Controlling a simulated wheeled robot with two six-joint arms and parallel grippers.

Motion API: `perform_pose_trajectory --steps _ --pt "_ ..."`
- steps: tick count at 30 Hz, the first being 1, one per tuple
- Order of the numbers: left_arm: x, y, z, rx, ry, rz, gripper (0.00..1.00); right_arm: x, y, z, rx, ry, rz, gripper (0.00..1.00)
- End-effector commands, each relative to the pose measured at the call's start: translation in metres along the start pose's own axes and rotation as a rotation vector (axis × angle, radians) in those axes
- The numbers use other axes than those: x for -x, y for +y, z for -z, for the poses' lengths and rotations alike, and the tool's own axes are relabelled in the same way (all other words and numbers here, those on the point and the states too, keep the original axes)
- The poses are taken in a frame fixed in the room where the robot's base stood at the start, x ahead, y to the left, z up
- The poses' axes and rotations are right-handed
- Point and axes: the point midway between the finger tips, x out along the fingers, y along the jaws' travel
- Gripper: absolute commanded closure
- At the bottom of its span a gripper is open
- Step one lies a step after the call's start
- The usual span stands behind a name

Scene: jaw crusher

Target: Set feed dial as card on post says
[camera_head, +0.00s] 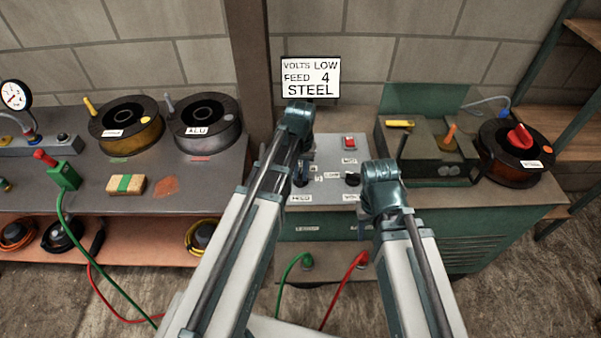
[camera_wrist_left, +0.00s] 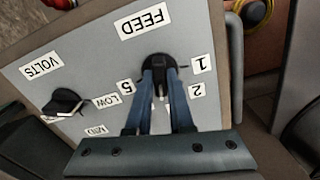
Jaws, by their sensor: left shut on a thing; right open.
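The card (camera_head: 311,78) on the post reads VOLTS LOW, FEED 4, STEEL. The feed dial (camera_wrist_left: 156,66) is a black knob on the grey panel (camera_wrist_left: 95,62), with labels 1, 2 and 5 readable around it. My left gripper (camera_wrist_left: 161,84) is shut on the feed dial; in the head view its arm reaches down to the panel. Where the dial points is hidden, and no labels 3 or 4 show. The black volts dial (camera_wrist_left: 65,102) sits beside it, near the LOW label (camera_wrist_left: 105,100).
A red switch (camera_head: 349,142) is at the panel's back. Wire spools (camera_head: 207,122) and a green clamp (camera_head: 62,175) are on the left bench. Another spool (camera_head: 515,150) stands on the right. Green and red cables (camera_head: 358,262) plug in below the panel.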

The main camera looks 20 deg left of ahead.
Motion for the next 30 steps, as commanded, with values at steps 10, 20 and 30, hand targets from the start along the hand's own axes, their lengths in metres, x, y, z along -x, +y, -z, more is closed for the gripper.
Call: perform_pose_trajectory --steps 10,20,30 --pt "-0.0001 0.0003 -0.0002 -0.263 0.0 0.0 1.0 -0.0001 0.0 0.0 0.0 0.0 0.0 0.5" --pt "-0.0001 0.0004 -0.0003 -0.417 0.0 0.0 1.0 -0.0001 0.0 0.0 0.0 0.0 0.0 0.5" --pt "-0.0001 0.0004 -0.0003 -0.46 0.0 0.0 1.0 -0.0001 0.0 0.0 0.0 0.0 0.0 0.5"
